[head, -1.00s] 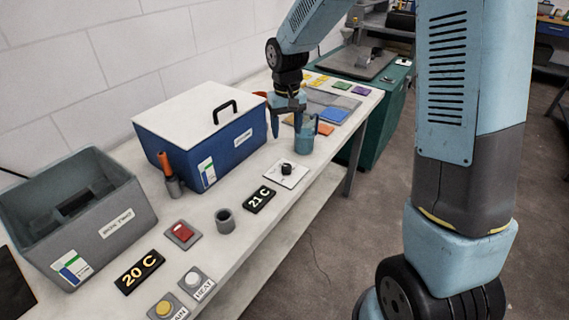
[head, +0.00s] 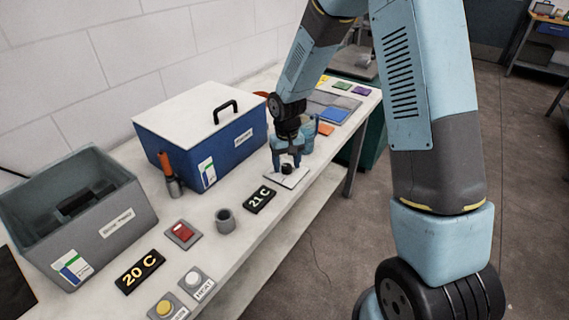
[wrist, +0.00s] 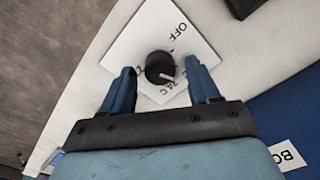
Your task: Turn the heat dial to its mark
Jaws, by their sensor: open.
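The heat dial is a round black knob (head: 287,168) on a white square plate (head: 293,180) on the bench. In the wrist view the knob (wrist: 160,68) has a pale pointer line aimed to the right and slightly down. The plate (wrist: 150,40) carries the word OFF and a partly hidden marking near "24C". My gripper (head: 286,166) is open over the dial. In the wrist view its two blue fingers (wrist: 160,88) stand on either side of the knob, apart from it. Part of the plate's scale is hidden by the fingers.
A black 21 C display (head: 260,199) lies just in front of the dial, and a 20 C display (head: 139,271) farther left. A blue box (head: 222,150) stands behind. A teal mug (head: 309,138) is close behind my gripper. A grey cup (head: 225,220) stands nearby.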

